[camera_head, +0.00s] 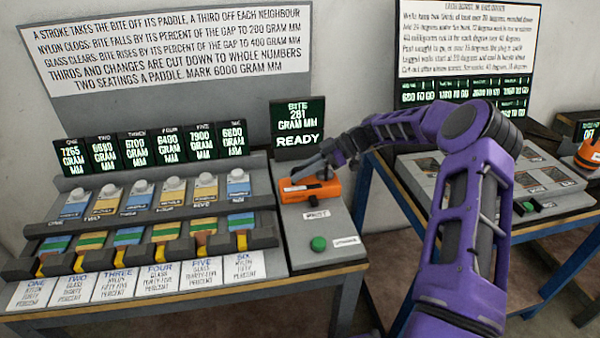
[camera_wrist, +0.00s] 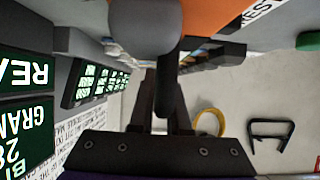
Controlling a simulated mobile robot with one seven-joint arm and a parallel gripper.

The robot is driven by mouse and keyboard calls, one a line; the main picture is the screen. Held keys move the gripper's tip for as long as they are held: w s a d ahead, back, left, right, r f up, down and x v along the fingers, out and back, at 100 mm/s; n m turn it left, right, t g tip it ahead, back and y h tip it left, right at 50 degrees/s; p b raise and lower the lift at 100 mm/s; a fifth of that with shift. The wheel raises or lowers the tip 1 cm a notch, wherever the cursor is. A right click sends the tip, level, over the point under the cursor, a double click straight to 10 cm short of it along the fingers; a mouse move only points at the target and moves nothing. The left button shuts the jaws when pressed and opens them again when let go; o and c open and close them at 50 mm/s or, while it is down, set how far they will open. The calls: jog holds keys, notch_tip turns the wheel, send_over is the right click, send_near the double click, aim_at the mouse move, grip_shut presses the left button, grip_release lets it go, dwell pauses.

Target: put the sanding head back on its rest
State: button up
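The orange sanding head (camera_head: 309,190) is at the back of the grey bench top, just behind the label reading REST (camera_head: 316,215). It looks level, but I cannot tell whether it touches the surface below it. In the wrist view its orange body (camera_wrist: 205,14) fills the top, with a rounded grey part and a dark bar hanging toward my fingers. My gripper (camera_head: 322,168) is right above and behind the head. In the wrist view my gripper's dark fingers (camera_wrist: 163,100) are around or beside that bar. Whether they clamp it is unclear.
A green button (camera_head: 318,243) is in front of the rest. A rack of paddles (camera_head: 150,215) stands left, under several green readouts; the bite display (camera_head: 298,128) reads 281 and READY. A second bench (camera_head: 540,215) stands right, behind my arm.

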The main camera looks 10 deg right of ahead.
jog(key=o, duration=0.4)
jog(key=shift+o, duration=0.2)
jog(key=shift+r, duration=0.15)
jog(key=v, duration=1.2)
